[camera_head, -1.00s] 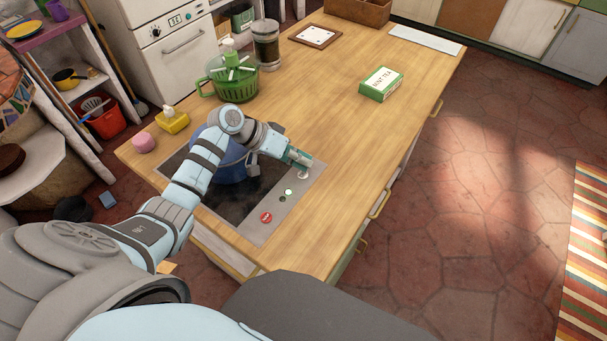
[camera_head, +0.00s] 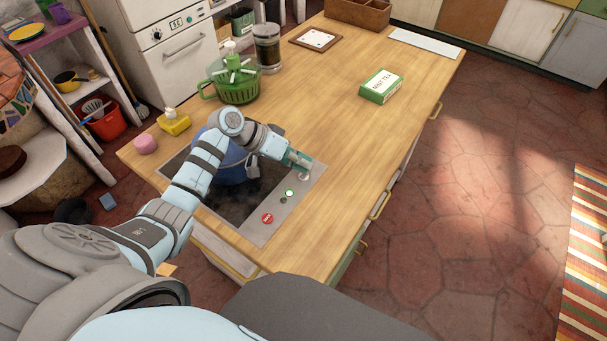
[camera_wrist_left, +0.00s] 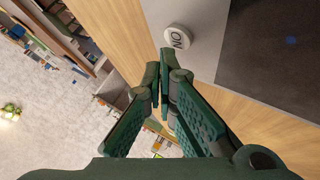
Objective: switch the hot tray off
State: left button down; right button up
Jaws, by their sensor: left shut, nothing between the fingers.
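The hot tray (camera_head: 270,228) is set into the counter, a dark plate with a grey metal strip along its right side. On the strip are a red round button (camera_head: 267,218) with lettering too small to read, a small green lamp (camera_head: 289,193), and a white round button (camera_head: 304,177). The left wrist view shows that white button (camera_wrist_left: 178,38) marked ON. My left gripper (camera_head: 302,165) is shut and empty at the far end of the strip. Its fingertips (camera_wrist_left: 165,62) are close to the ON button; I cannot tell whether they touch it. My right gripper is not in view.
A blue pot (camera_head: 228,168) stands on the tray, partly behind my left arm. A pink item (camera_head: 145,145), yellow dispenser (camera_head: 174,123), green basket (camera_head: 236,88) and glass jar (camera_head: 267,50) stand farther left. A mint tea box (camera_head: 381,86) lies on the right. The middle counter is clear.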

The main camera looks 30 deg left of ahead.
aim_at(302, 174)
pick_arm(q)
jog(key=shift+f, duration=0.45)
jog(key=shift+f+b, duration=0.15)
jog(key=shift+b, duration=0.15)
jog(key=shift+r+p, duration=0.65)
jog(key=shift+p, duration=0.1)
notch_tip(302, 174, up, 6)
jog(key=p, duration=0.6)
